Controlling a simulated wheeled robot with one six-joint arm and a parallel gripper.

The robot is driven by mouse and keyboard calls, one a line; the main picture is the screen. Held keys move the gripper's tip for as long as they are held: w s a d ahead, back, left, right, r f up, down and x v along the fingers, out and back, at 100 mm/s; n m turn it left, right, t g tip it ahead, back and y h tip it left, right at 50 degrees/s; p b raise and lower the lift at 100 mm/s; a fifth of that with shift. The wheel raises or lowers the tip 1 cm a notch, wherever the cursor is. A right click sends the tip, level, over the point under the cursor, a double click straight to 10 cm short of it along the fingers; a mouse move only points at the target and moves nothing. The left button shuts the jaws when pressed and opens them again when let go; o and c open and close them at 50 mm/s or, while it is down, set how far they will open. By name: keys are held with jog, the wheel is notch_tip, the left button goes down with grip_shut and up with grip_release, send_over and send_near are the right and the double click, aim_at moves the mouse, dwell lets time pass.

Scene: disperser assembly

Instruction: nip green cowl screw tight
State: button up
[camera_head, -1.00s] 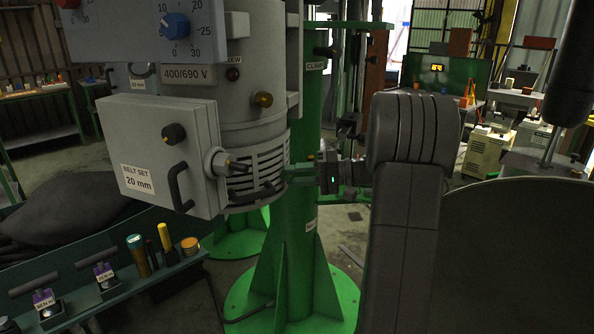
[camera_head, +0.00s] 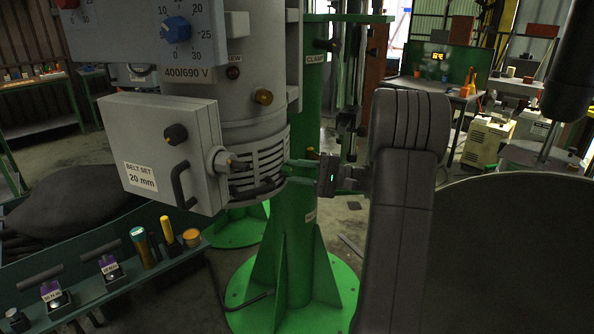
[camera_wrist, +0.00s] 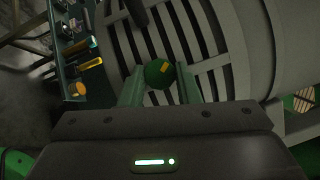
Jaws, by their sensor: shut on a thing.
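The green cowl screw (camera_wrist: 158,74) shows in the wrist view as a round green head with a small orange mark, in front of the slotted grey cowl (camera_wrist: 205,45). My gripper (camera_wrist: 160,88) has one green finger on each side of the head and is shut on it. In the head view my gripper (camera_head: 303,171) reaches from the right to the lower right side of the slotted cowl (camera_head: 262,163). The screw itself is too small to make out there, between the fingertips and the cowl.
A grey belt box (camera_head: 150,150) with a black handle stands left of the cowl. The green column (camera_head: 296,235) rises just behind my gripper. A tool shelf (camera_head: 150,272) with screwdriver-like tools lies at lower left. A large grey round surface (camera_head: 520,250) fills the lower right.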

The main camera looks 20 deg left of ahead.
jog(key=shift+r, duration=0.1)
jog(key=o, duration=1)
jog(key=shift+c, duration=0.2)
jog(key=b+v, duration=0.2)
jog(key=v, duration=1.2)
jog(key=shift+b, duration=0.4)
jog(key=shift+a, duration=0.1)
jog(key=p+x, duration=0.2)
jog(key=x, duration=1.1)
jog(key=shift+s+a+p, duration=0.2)
jog(key=shift+a+p, duration=0.15)
jog(key=shift+p, duration=0.05)
jog(key=shift+d, duration=0.1)
